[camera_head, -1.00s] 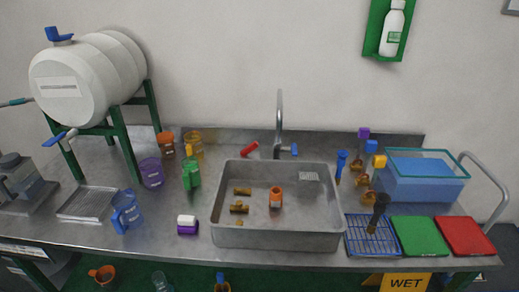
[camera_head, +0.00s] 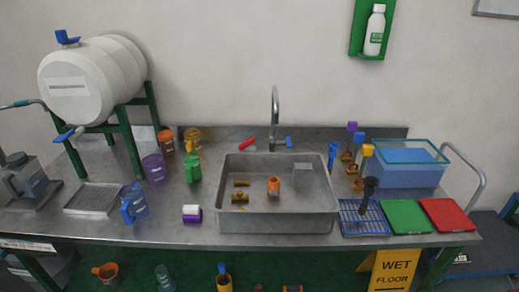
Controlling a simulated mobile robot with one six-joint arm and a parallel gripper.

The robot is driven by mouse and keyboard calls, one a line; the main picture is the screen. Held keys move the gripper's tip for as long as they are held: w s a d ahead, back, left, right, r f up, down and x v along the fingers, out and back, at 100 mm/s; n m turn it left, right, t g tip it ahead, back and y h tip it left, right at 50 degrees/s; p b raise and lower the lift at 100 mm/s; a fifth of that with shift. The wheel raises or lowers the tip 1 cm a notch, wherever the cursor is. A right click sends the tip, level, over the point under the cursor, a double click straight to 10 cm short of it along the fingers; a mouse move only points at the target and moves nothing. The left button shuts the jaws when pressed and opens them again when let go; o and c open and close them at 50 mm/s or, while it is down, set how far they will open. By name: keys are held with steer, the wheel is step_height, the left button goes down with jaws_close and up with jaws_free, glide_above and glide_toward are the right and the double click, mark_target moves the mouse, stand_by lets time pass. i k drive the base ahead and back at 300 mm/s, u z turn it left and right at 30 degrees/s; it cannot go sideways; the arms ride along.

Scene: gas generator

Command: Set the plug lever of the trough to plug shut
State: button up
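A grey metal basin (camera_head: 277,225) is set in the bench and looks like the trough. Inside it are an orange piece (camera_head: 273,186), brass-coloured pieces (camera_head: 240,198) and a pale grate (camera_head: 303,172). Behind its rear rim stands a tall curved tap (camera_head: 275,118). A small red lever-like piece (camera_head: 247,143) lies slanted left of the tap, and a small blue one (camera_head: 289,142) is right of it. I cannot tell which is the plug lever, or its setting. My gripper is not in view.
A white barrel (camera_head: 92,80) stands on a green frame at left. A blue-filled clear tank (camera_head: 405,176), blue rack (camera_head: 362,222), green board (camera_head: 405,216) and red board (camera_head: 447,214) are at right. A yellow wet-floor sign (camera_head: 395,268) stands below the bench's front edge.

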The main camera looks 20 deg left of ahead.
mark_target(252, 138)
steer(key=z, duration=0.05)
steer(key=k, duration=0.85)
steer(key=u, duration=1.2)
steer(key=i, duration=0.65)
steer(key=z, duration=0.15)
